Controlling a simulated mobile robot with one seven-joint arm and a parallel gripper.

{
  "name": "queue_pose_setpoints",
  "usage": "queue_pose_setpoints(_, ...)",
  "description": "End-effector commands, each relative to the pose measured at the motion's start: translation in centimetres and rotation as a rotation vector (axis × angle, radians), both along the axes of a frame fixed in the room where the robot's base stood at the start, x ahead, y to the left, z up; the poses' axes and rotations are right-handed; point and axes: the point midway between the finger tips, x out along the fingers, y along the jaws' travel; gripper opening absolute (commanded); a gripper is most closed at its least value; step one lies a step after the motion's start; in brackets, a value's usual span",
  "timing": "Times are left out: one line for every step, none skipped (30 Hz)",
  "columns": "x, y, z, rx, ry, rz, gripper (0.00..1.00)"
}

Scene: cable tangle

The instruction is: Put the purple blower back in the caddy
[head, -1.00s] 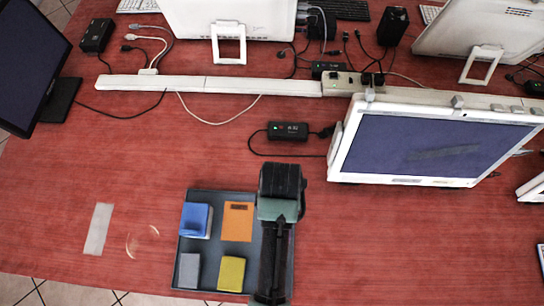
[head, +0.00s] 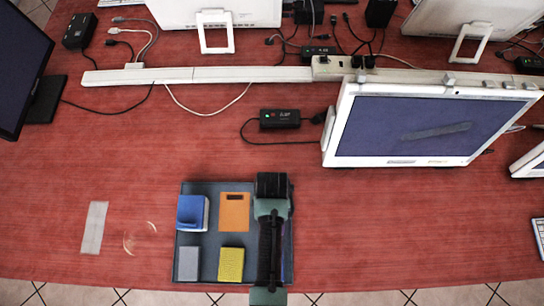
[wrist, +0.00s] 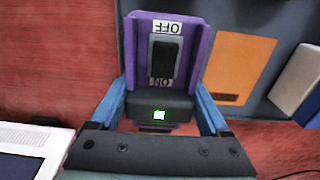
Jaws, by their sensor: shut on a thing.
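The purple blower (wrist: 172,82) is between the two blue fingers of my gripper (wrist: 160,92), with its OFF/ON switch facing the wrist camera. My gripper is shut on it. The caddy (head: 213,236) is a dark grey tray at the table's front. My gripper (head: 271,245) is over the caddy's right side in the head view, and my arm hides almost all of the blower there. In the wrist view, dark caddy surface shows beside the blower. Whether the blower touches the caddy floor cannot be told.
The caddy also holds a blue block (head: 192,212), an orange plate (head: 234,211), a grey block (head: 188,263) and a yellow block (head: 231,263). A black adapter (head: 280,119) and a white monitor (head: 330,150) stand behind. Table right of the caddy is clear.

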Motion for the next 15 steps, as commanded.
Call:
queue_pose_setpoints(0.05, -0.01, -0.01, 0.0, -0.001, 0.0, 0.28)
queue_pose_setpoints(0.05, -0.01, -0.1, 0.0, -0.001, 0.0, 0.28)
queue_pose_setpoints(0.04, -0.01, -0.26, 0.0, -0.001, 0.0, 0.28)
queue_pose_setpoints(0.04, -0.01, -0.36, 0.0, -0.001, 0.0, 0.28)
queue_pose_setpoints(-0.01, -0.01, -0.34, 0.0, 0.0, 0.0, 0.84)
queue_pose_setpoints(-0.01, -0.01, -0.3, 0.0, 0.001, 0.0, 0.91)
queue_pose_setpoints(-0.02, -0.01, -0.3, 0.0, 0.001, 0.0, 0.96)
queue_pose_setpoints(-0.02, -0.01, -0.3, 0.0, 0.001, 0.0, 1.0)
queue_pose_setpoints(-0.02, 0.0, -0.29, 0.0, 0.001, 0.0, 1.0)
queue_pose_setpoints(-0.02, 0.0, -0.29, 0.0, 0.001, 0.0, 1.0)
queue_pose_setpoints(-0.02, 0.0, -0.29, 0.0, 0.001, 0.0, 1.0)
queue_pose_setpoints(-0.02, 0.0, -0.29, 0.0, 0.001, 0.0, 1.0)
queue_pose_setpoints(-0.02, 0.0, -0.29, 0.0, 0.001, 0.0, 1.0)
queue_pose_setpoints(-0.02, 0.0, -0.27, 0.0, 0.001, 0.0, 1.0)
queue_pose_setpoints(-0.01, 0.0, -0.18, 0.0, 0.0, 0.0, 1.0)
